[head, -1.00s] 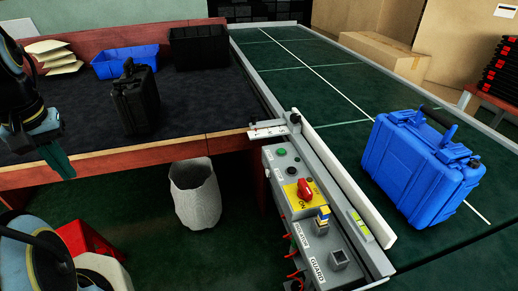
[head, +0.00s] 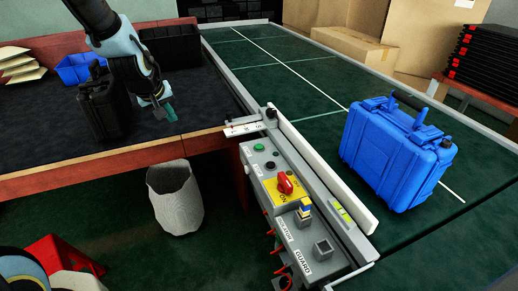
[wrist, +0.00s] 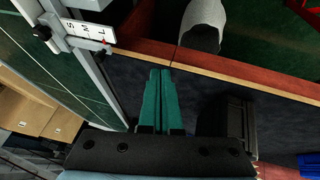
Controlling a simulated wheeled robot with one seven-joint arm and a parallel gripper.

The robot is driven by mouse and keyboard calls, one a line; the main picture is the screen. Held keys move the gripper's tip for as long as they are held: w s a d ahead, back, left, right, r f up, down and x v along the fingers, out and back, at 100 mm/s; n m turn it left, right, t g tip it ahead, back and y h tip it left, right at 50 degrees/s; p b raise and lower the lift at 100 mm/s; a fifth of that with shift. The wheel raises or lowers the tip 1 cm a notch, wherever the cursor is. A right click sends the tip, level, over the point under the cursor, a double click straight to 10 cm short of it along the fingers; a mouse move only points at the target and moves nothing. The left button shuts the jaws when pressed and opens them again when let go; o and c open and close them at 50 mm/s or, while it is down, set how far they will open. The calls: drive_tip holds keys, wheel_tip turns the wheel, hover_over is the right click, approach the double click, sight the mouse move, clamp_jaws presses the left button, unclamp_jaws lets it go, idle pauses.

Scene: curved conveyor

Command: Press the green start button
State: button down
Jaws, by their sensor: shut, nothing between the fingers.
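The green start button (head: 259,147) is a small round button at the far end of the grey control panel (head: 318,245), beside the conveyor. My gripper (head: 165,113) is in the head view above the dark table, to the left of and farther back than the panel, apart from the button. Its green fingers (wrist: 158,100) are shut together and empty in the wrist view. The button cannot be made out in the wrist view.
A red rotary switch (head: 285,183) sits on the panel nearer than the button. A black case (head: 103,108) stands on the table (head: 60,140) beside my arm. A white bin (head: 176,198) stands below the table edge.

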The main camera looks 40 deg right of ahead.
drive_tip(key=s+d+f+h, duration=0.2)
drive_tip(key=s+d+f, duration=0.1)
drive_tip(key=d, duration=0.9)
drive_tip(key=m+g+h+b, duration=0.1)
drive_tip(key=h, duration=0.1)
hover_over(258, 148)
wheel_tip(258, 148, down, 4)
drive_tip(key=shift+s+r, duration=0.1)
drive_tip(key=shift+r, duration=0.1)
drive_tip(key=shift+f, duration=0.15)
drive_tip(key=shift+f+b, duration=2.65)
drive_tip(key=shift+f, duration=1.6)
drive_tip(key=shift+f+b, duration=0.45)
